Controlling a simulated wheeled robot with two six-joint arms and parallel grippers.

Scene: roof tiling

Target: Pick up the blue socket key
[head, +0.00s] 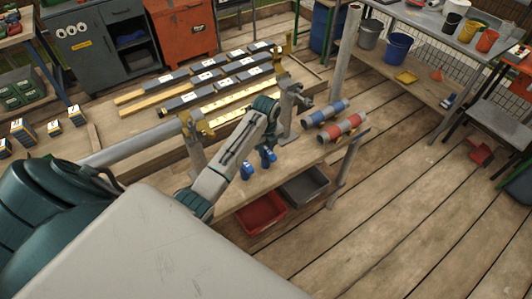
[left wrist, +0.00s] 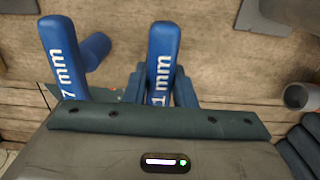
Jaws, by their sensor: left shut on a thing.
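Two blue keys show in the left wrist view. One blue key (left wrist: 161,50), its visible lettering reading "1 mm", stands between the fingers of my left gripper (left wrist: 160,82), which is shut on it. The other blue key (left wrist: 66,58), lettered "7 mm", is apart to the left, with a blue arm angling off behind it. The leading figures may be cut off. In the head view, the held key (head: 269,158) is under my left arm at the bench's front edge, with the other key (head: 247,169) just left. Their lower ends are hidden. My right gripper is not in view.
Blue and red-banded rollers (head: 342,127) lie to the right on the bench. Dark and yellow strips (head: 225,97) lie behind. A red bin (head: 262,212) and a grey bin (head: 304,186) are below.

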